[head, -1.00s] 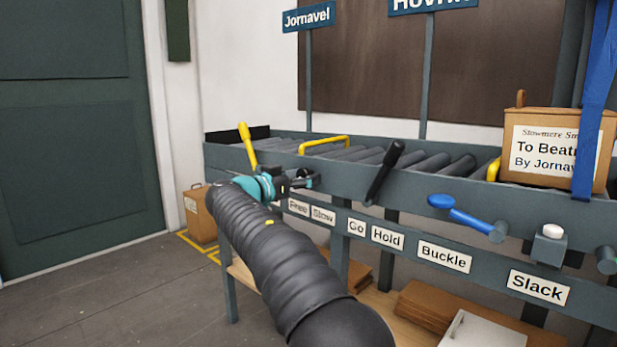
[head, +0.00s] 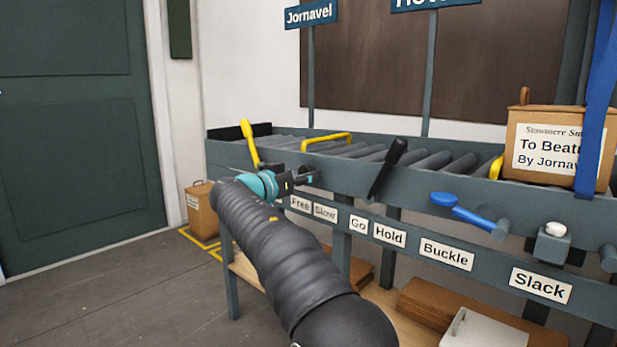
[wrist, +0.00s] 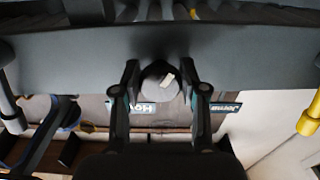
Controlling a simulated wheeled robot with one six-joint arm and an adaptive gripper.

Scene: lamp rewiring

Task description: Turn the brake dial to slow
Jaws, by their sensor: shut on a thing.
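The brake dial (wrist: 154,86) is a round grey knob with a pale mark on its face, seen in the wrist view below a dark grey rail. My gripper (wrist: 160,76) has one finger on each side of the dial and is shut on it. The pale mark sits tilted, toward the upper right of the knob in this view. In the head view my gripper (head: 304,178) is at the front rail above the labels Free (head: 301,204) and Slow (head: 325,212). There the dial is hidden by my gripper, so I cannot tell which label it points to.
A yellow lever (head: 249,142) stands left of my gripper and a black lever (head: 387,168) right of it. A blue-handled lever (head: 462,212) and a white button (head: 556,226) are farther right. A labelled box (head: 555,148) sits on the roller conveyor (head: 432,160).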

